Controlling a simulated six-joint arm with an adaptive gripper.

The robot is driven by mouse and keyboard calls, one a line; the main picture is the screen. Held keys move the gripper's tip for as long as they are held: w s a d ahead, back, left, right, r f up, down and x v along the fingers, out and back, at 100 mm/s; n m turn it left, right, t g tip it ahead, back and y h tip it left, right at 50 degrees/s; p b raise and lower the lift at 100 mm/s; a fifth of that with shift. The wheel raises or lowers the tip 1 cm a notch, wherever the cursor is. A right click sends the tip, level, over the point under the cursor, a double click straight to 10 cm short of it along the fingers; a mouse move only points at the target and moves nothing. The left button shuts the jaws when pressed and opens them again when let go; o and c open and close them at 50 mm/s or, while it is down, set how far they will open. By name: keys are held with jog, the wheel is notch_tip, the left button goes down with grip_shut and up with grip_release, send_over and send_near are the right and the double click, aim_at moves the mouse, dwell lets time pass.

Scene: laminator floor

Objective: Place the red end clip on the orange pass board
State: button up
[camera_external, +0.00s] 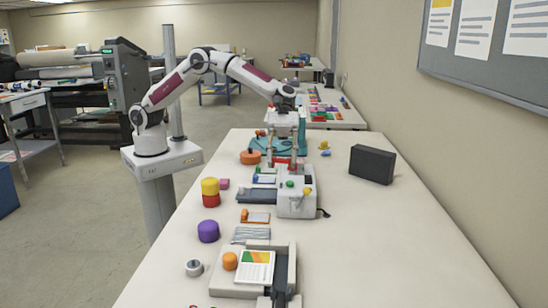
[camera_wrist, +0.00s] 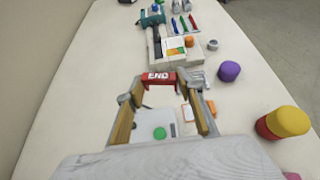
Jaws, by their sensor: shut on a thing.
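The red end clip (camera_external: 283,160) is held in my gripper (camera_external: 285,164), above the far part of the white machine. In the wrist view the clip (camera_wrist: 160,77) reads "END" and spans between the fingertips of my gripper (camera_wrist: 161,86). The orange pass board (camera_external: 257,217) lies flat on the table, nearer the external camera than my gripper, left of the machine. In the wrist view the orange pass board (camera_wrist: 188,112) shows partly through the gap between the fingers; the rest is hidden by the right finger.
The white machine (camera_external: 297,205) with a green button stands beside the board. A purple cylinder (camera_external: 208,231) and a yellow-on-red stack (camera_external: 210,187) stand to the left. A black box (camera_external: 371,164) stands at right. The right front table is clear.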

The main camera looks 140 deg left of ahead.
jog(key=s+d+f+m+g+h, duration=0.1)
jog(key=s+d+f+m, duration=0.1)
jog(key=s+d+f, duration=0.2)
jog(key=s+d, duration=0.3)
jog(key=d, duration=0.1)
jog(key=shift+f+g, duration=0.3)
send_over(244, 215)
jog(key=s+a, duration=0.2)
jog(key=a, duration=0.1)
jog(key=shift+d+f, duration=0.15)
jog(key=shift+f, duration=2.95)
jog(key=shift+f, duration=1.85)
jog(key=shift+f, duration=0.6)
